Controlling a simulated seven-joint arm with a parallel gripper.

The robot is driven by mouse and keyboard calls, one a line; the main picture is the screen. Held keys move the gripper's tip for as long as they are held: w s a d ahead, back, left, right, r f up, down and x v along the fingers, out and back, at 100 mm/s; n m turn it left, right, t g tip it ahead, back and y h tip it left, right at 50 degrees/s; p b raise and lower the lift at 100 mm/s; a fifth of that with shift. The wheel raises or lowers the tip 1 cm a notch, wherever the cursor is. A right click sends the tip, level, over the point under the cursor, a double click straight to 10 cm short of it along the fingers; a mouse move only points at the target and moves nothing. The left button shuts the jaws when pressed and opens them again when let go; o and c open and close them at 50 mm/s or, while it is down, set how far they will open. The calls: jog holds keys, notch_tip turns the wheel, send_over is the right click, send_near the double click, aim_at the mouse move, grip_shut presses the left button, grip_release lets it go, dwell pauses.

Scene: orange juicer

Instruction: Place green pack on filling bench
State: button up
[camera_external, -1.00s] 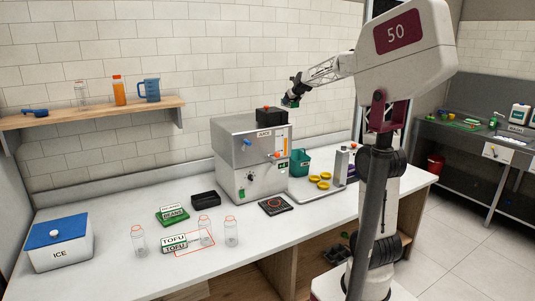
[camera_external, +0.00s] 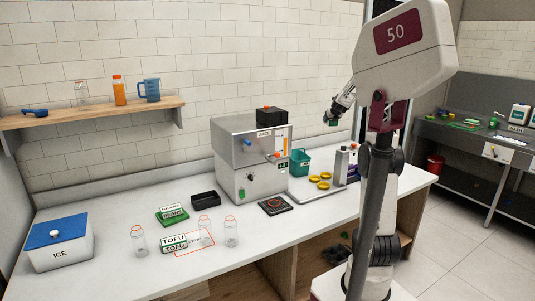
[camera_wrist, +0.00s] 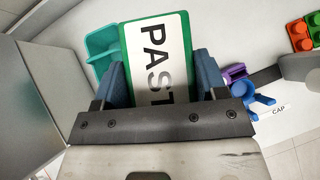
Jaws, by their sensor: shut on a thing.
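My gripper (camera_wrist: 160,95) is shut on a green-edged pack (camera_wrist: 158,60) with a white face and the letters "PAST", its lower part hidden by the gripper. In the external view my gripper (camera_external: 333,113) is in the air to the right of the juicer, and the pack (camera_external: 332,122) shows as a small green patch below it. The long white bench (camera_external: 130,205) runs along the wall below. I cannot tell which part of it is the filling bench; a grey platform (camera_external: 302,194) with several yellow caps stands on its right part.
The steel juicer (camera_external: 237,160) stands left of my gripper. A teal bin (camera_external: 300,162) is beside it and also shows behind the pack in the wrist view (camera_wrist: 103,45). Clear bottles (camera_external: 231,233), green packs and a black tray (camera_external: 205,198) are on the left of the bench.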

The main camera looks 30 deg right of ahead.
jog(key=s+d+f+m+h, duration=0.1)
jog(key=s+d+f, duration=0.2)
jog(key=s+d, duration=0.2)
jog(key=s+d+f+m+g+h, duration=0.1)
jog(key=s+d+f, duration=0.3)
jog(key=d, duration=0.4)
jog(key=s+d+f+m+h, duration=0.1)
jog(key=s+d+f+m, duration=0.1)
jog(key=s+d+f, duration=0.2)
jog(key=s+d, duration=0.3)
jog(key=shift+d+f+g, duration=0.25)
jog(key=shift+g, duration=0.15)
jog(key=shift+r, duration=0.2)
dwell(0.4)
